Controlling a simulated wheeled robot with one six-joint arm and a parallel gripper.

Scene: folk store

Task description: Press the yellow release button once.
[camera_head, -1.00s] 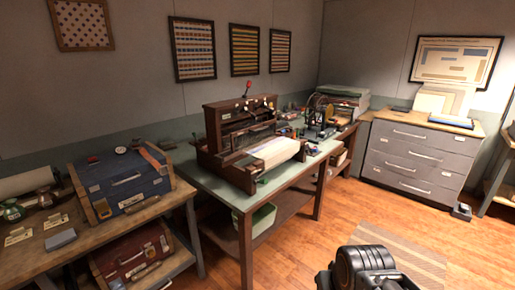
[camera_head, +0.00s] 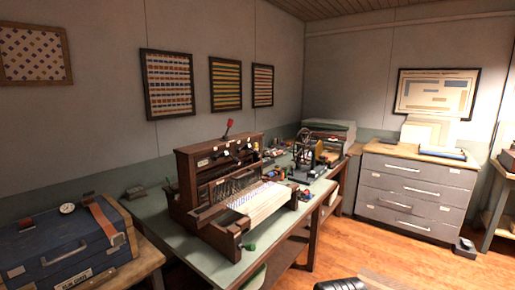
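I cannot make out a yellow release button in this view. A dark brown wooden table loom (camera_head: 186,178) stands on the green-topped table (camera_head: 150,222). It has a red-tipped lever (camera_head: 229,124) on top, small light fittings along its upper beam and a pale striped cloth (camera_head: 262,200) at its front. A small wheeled device (camera_head: 306,153) stands on the table behind and to the right of the loom. Only a black part of my arm shows at the bottom edge, and my gripper's fingers are not in view.
A blue case (camera_head: 65,255) with a brown strap and a round dial sits on a wooden bench at the left. A grey drawer cabinet (camera_head: 413,190) stands at the back right. Open wooden floor (camera_head: 425,265) lies right of the table.

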